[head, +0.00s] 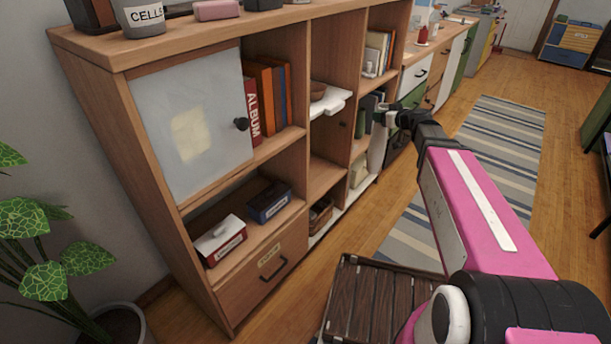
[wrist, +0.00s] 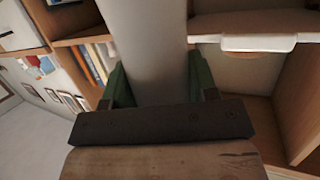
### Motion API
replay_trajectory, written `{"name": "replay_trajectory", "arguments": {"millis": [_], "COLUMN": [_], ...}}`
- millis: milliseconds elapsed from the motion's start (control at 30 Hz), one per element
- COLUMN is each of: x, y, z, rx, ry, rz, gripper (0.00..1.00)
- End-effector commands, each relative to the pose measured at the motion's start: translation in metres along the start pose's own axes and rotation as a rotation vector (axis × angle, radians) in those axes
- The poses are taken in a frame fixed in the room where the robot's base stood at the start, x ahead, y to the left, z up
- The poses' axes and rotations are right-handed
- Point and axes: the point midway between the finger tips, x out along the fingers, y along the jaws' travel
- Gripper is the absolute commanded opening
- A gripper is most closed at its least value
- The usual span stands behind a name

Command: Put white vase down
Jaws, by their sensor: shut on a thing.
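A smooth pale vase (wrist: 147,45) runs up between the two green fingers of my gripper (wrist: 157,78) in the wrist view. The fingers press on it from both sides, and its ends are out of that frame or hidden.
Books (head: 266,100), boxes (head: 269,201) and a basket (head: 320,213) fill others. A dark slatted crate (head: 372,305) stands on the floor, and a striped rug (head: 505,150) lies behind my arm.

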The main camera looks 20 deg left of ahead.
Motion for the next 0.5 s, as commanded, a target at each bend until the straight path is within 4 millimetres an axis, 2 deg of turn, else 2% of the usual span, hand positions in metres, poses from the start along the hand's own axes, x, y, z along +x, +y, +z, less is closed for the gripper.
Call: {"name": "replay_trajectory", "arguments": {"millis": [100,300,500], "x": [0.017,0.032,0.038], "y": [-0.034,-0.08,-0.103], "z": [0.024,0.051,0.064], "rx": [-0.034,-0.084,-0.106], "ry": [-0.001,0.001,0.001], "rz": [-0.122,-0.278,-0.344], "gripper": [0.0,0.0,0.0]}}
